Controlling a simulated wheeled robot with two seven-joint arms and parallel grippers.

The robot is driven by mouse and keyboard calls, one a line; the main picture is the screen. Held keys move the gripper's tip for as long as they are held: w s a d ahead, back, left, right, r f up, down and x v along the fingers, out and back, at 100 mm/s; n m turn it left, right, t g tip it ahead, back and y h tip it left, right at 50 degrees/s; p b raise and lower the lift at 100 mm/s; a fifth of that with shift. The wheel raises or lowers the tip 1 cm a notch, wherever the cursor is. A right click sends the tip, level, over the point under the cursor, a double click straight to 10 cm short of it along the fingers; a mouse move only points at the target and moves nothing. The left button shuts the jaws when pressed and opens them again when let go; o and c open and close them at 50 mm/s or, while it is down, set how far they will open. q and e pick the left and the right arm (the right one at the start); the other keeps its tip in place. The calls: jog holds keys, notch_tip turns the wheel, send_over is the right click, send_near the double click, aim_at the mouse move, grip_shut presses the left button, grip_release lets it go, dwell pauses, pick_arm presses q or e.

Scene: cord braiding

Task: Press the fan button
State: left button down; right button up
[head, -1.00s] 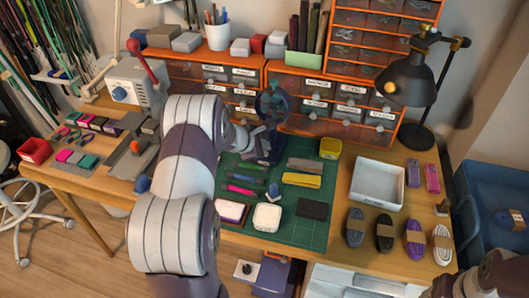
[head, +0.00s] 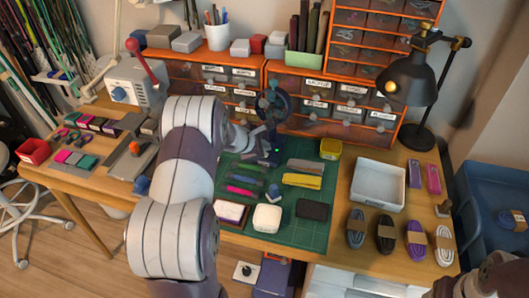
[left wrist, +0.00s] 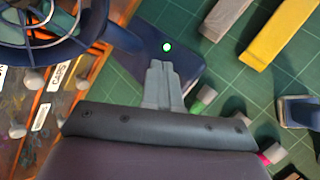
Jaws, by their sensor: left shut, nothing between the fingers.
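The dark blue desk fan (head: 273,102) stands on the green cutting mat (head: 307,232) in front of the drawer units. In the left wrist view its caged head (left wrist: 45,22) is at the upper left and its blue base (left wrist: 185,72) is below my fingers. A small round button (left wrist: 167,47), glowing green with a pale rim, is on the base. My left gripper (left wrist: 161,64) is shut and empty, its fingertips just short of the button in the picture. I cannot tell whether they touch the base. My right gripper is out of view.
Grey and yellow strips (head: 302,181) lie right of the fan, with a yellow box (head: 330,148) behind them. A white tray (head: 378,185) and a black lamp (head: 410,80) are farther right.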

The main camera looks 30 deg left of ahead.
pick_arm(q)
notch_tip(320, 180, up, 6)
jog(key=p, duration=0.4)
dwell(0.4)
